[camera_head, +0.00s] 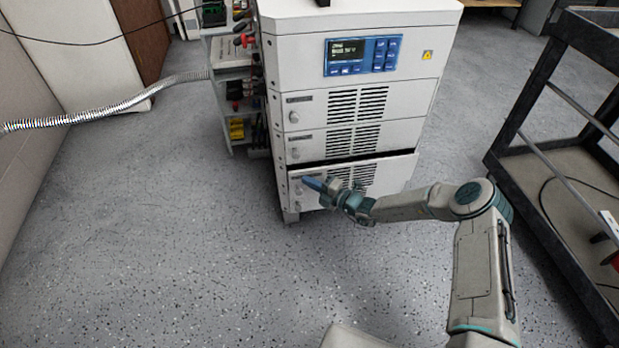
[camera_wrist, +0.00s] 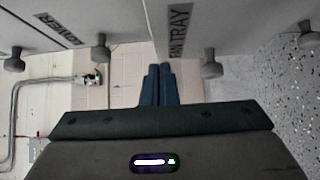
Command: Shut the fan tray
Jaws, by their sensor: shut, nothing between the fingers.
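The fan tray (camera_head: 385,179) is the lowest of the stacked vented front panels on the white cabinet. It sticks out a little, with a dark gap along its top edge. In the wrist view its face (camera_wrist: 235,22) carries a "FAN TRAY" label and a round knob (camera_wrist: 212,66). My gripper (camera_head: 312,183) is at the left part of the tray's front, in front of it in the head view. Its blue fingers (camera_wrist: 157,84) are together and empty. I cannot tell whether they touch the tray; the gripper hides part of its front.
The white cabinet (camera_head: 350,20) has a blue control panel (camera_head: 362,56) and other vented panels above the tray. A tool shelf (camera_head: 236,95) stands at its left. A dark metal cart (camera_head: 550,165) is at the right. Speckled floor (camera_head: 160,220) is clear at the left.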

